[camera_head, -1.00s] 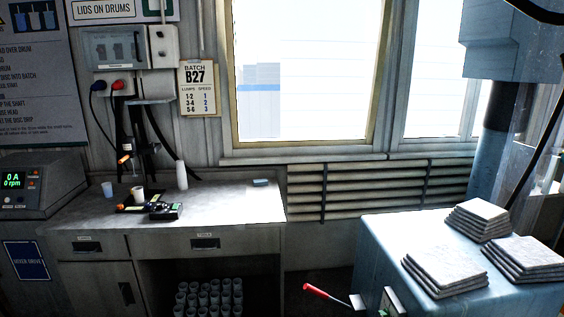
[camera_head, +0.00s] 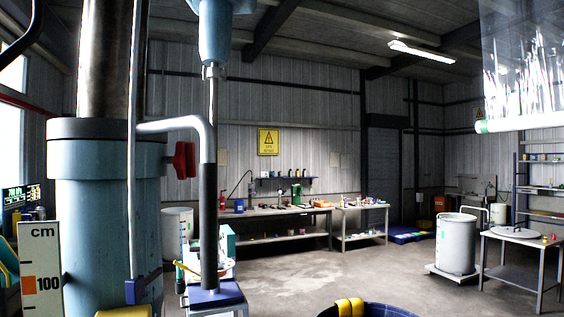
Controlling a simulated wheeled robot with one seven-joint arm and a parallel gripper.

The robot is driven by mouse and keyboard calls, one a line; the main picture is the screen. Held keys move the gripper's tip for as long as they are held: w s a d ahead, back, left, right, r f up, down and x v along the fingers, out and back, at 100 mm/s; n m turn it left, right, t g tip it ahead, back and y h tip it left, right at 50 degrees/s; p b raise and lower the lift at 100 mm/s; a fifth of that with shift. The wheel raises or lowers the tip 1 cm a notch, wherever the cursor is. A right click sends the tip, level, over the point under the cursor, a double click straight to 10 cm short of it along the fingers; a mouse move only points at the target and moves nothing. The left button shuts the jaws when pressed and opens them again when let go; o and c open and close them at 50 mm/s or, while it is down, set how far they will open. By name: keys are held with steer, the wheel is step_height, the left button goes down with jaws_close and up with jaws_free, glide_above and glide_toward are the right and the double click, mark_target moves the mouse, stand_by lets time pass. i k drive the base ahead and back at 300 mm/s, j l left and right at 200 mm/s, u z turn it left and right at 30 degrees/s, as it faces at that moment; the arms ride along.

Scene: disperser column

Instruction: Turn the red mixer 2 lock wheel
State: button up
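A red lock wheel (camera_head: 183,160) is on the right side of a thick blue column (camera_head: 105,205), just under a bent grey pipe (camera_head: 185,124). It shows nearly edge-on, so its face and turned position are hard to read. No label shows which mixer it belongs to. The blue sleeve of the column carries a bright steel post (camera_head: 104,60). My gripper is not in this view, and nothing is seen touching the wheel.
A cm scale (camera_head: 41,265) stands at the left. A blue drum rim with a yellow clamp (camera_head: 349,307) is at the bottom centre. A white drum (camera_head: 456,243) and a metal table (camera_head: 520,247) stand at the right. The middle floor (camera_head: 330,265) is clear.

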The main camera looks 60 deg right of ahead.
mark_target(183, 160)
steer(key=z, duration=1.3)
steer(key=u, duration=0.1)
steer(key=i+l, duration=0.05)
